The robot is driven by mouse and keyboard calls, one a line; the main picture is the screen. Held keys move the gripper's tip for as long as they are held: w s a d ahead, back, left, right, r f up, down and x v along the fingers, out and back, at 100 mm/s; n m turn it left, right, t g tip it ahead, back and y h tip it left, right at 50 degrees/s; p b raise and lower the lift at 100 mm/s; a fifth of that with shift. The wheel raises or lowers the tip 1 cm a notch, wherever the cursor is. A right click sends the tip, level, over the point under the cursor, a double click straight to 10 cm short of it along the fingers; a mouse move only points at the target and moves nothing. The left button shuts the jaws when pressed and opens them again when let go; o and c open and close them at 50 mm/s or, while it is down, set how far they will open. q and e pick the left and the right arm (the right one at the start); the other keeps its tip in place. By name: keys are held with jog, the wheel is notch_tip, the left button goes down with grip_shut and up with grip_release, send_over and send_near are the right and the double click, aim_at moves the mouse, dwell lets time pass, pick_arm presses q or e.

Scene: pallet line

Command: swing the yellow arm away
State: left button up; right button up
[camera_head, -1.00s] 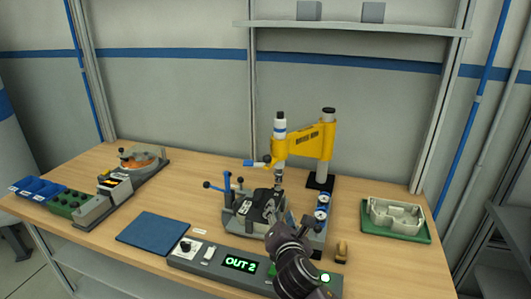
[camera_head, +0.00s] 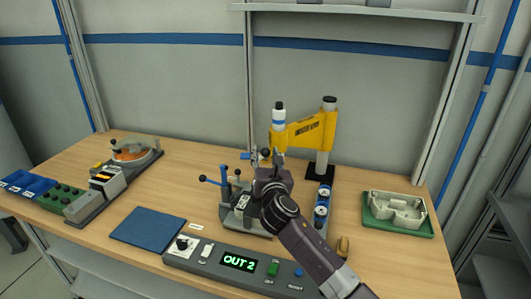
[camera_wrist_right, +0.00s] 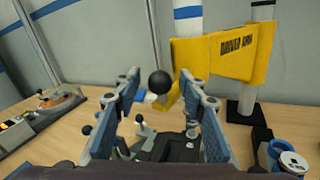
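The yellow arm (camera_head: 312,131) stands at the back on a white post with a black base. It reaches left to a white cylinder (camera_head: 279,118) with a blue band and also shows large in the right wrist view (camera_wrist_right: 225,55). A black ball knob (camera_wrist_right: 158,82) appears between my right gripper's fingers in the wrist view; I cannot tell whether they touch it. My right gripper (camera_wrist_right: 158,88) is open, its two fingers apart. In the head view it is over the fixture, just below the yellow arm's left end, partly hidden by its own wrist. My left gripper is not in view.
The grey fixture (camera_head: 236,219) with blue levers is below my right gripper. A control panel (camera_head: 205,252) reading OUT 2 lies in front, a blue mat (camera_head: 148,227) to its left. A green tray (camera_head: 385,226) with a pale part is at right. Gauges (camera_head: 322,200) stand beside the fixture.

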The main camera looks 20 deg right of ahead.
jog(key=shift+w+r, duration=0.1)
jog(key=shift+w, duration=0.15)
jog(key=shift+c, duration=0.5)
jog(key=c, duration=0.5)
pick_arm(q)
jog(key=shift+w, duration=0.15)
pick_arm(e)
grip_shut()
